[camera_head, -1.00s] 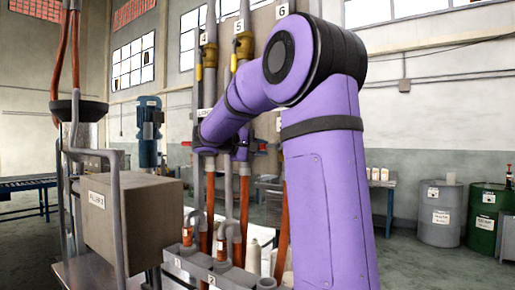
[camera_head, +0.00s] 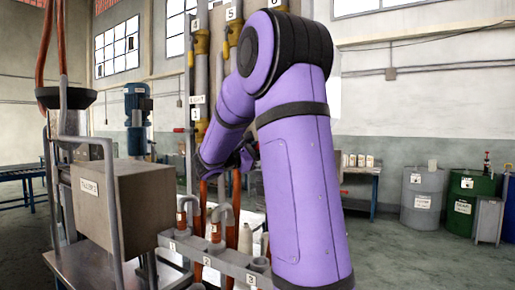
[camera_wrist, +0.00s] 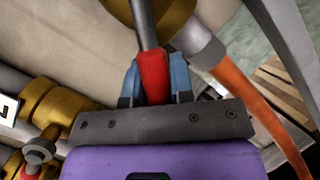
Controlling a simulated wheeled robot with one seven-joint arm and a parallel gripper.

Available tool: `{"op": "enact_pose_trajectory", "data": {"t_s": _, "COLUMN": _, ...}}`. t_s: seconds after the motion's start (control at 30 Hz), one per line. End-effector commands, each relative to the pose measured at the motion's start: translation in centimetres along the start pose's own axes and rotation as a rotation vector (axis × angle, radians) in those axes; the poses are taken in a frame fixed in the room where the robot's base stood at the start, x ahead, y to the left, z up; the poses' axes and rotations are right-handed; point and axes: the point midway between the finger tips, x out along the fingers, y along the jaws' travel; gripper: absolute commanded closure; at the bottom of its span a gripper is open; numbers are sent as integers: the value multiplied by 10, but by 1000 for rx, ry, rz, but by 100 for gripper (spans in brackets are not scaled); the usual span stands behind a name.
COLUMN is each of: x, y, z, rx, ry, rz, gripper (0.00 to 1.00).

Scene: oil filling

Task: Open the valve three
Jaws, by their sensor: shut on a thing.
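In the wrist view my gripper (camera_wrist: 154,80) has its two blue fingers shut on a red valve handle (camera_wrist: 152,68). The handle's grey lever runs up to a brass valve body (camera_wrist: 172,15), partly cut off by the top edge. Another brass valve (camera_wrist: 48,105) is at the left, beside a white label that seems to read 2. The held valve's own number is not visible. In the head view my purple arm hides the held handle and most of my gripper.
Upright pipes and orange hoses (camera_head: 237,207) stand behind my arm. A numbered rack (camera_head: 200,258) is below. A grey box (camera_head: 130,205) and a blue motor (camera_head: 138,115) are at left. Grey (camera_head: 423,198) and green (camera_head: 470,205) drums stand at right, with open floor before them.

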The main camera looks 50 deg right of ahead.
Motion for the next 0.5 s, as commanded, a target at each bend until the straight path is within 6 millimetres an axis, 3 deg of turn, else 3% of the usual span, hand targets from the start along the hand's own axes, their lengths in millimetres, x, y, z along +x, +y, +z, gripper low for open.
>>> {"op": "enact_pose_trajectory", "data": {"t_s": 0.5, "x": 0, "y": -6, "z": -1, "rx": -79, "ry": -14, "rz": 33, "gripper": 100}}
